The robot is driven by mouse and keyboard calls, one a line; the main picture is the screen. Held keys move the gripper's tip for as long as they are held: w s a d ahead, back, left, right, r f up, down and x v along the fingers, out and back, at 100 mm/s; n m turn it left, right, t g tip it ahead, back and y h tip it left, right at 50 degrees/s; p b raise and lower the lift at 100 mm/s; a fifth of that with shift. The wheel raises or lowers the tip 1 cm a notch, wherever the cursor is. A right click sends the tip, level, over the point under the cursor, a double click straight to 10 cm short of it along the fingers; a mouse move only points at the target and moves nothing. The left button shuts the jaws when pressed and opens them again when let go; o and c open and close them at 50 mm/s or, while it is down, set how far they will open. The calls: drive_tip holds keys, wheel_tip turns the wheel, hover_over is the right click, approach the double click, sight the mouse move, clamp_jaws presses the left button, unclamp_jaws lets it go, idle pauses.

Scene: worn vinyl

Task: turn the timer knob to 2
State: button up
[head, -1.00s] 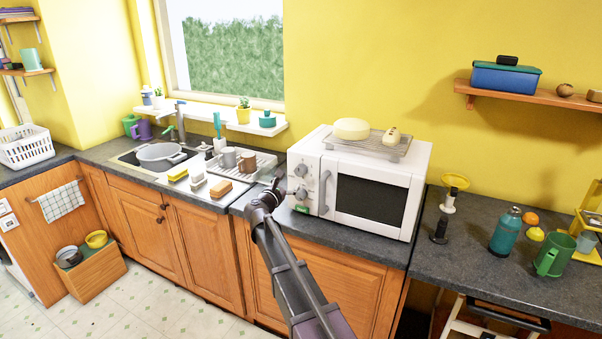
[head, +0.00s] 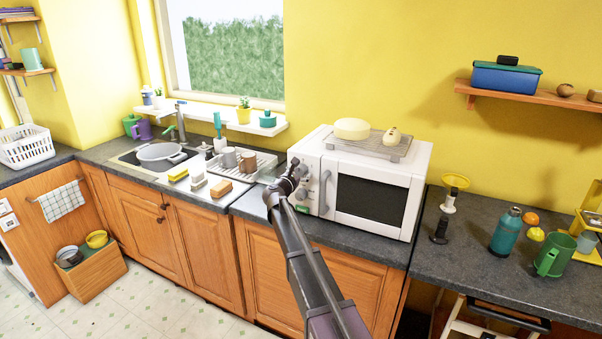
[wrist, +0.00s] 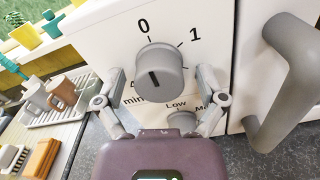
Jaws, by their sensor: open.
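The timer knob (wrist: 158,72) is a round grey dial on the white microwave (head: 423,165), with a short dark mark on its face. In the wrist view 0 is printed above it and 1 at its upper right; no 2 is visible. The mark runs nearly upright, but I cannot tell which end points. My gripper (wrist: 162,76) is open, its fingers on either side of the timer knob; contact is unclear. In the head view my gripper (head: 293,175) is at the microwave's control panel and covers much of the timer knob.
A second knob (wrist: 183,120) with "Low" printed by it sits below, partly hidden by my gripper. The grey door handle (wrist: 285,85) stands out close on the right. A dish rack with mugs (head: 250,163) is to the left. A wire rack (head: 370,145) lies on the microwave.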

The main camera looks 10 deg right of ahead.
drive_tip(key=c, duration=1.1)
drive_tip(key=shift+d, duration=0.15)
drive_tip(key=shift+c, duration=0.2)
